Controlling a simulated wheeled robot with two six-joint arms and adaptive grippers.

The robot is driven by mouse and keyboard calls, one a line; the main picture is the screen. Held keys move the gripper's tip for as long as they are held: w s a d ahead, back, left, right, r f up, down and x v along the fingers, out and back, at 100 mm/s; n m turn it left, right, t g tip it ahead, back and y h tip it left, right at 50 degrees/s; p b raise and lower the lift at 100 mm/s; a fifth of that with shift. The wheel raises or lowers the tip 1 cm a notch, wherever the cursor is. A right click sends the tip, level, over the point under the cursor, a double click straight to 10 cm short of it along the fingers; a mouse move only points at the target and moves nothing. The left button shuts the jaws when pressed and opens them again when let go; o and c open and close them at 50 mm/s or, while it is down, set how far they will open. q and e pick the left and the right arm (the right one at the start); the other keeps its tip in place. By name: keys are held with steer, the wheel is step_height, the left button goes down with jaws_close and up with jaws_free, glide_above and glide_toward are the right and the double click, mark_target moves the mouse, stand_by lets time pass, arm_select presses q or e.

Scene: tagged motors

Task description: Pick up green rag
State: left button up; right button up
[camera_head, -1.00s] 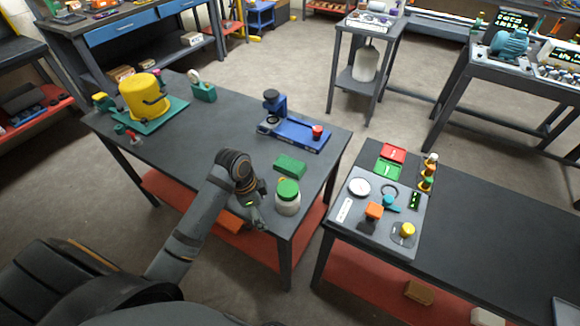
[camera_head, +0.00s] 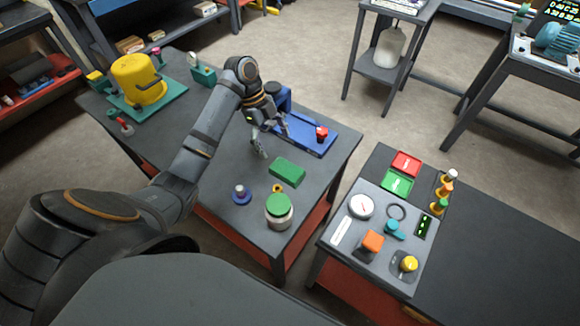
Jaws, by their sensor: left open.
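The green rag (camera_head: 287,170) looks like a folded green block lying flat on the dark table (camera_head: 225,170), behind the green-lidded jar. My left gripper (camera_head: 272,142) is open and empty, above the table and behind and a little left of the rag, its fingers pointing down. It appears apart from the rag, and no part of the rag is hidden by it. My right gripper is not in view.
A jar with a green lid (camera_head: 279,212) stands in front of the rag, with a small yellow ring (camera_head: 277,187) between them. A blue fixture (camera_head: 308,136) is behind. A control panel (camera_head: 350,233) is on the right table.

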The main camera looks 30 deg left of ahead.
mark_target(284, 167)
arm_select(q)
steer(key=b+x, duration=0.1)
steer(key=x, duration=0.2)
steer(key=shift+s, duration=0.1)
steer(key=p+x, duration=0.1)
steer(key=x, duration=0.2)
steer(key=shift+f, duration=0.15)
steer(key=x, duration=0.3)
steer(key=shift+a+f+p, duration=0.15)
steer(key=shift+f+p, duration=0.2)
steer(key=shift+f, duration=0.2)
steer(key=c, duration=1.2)
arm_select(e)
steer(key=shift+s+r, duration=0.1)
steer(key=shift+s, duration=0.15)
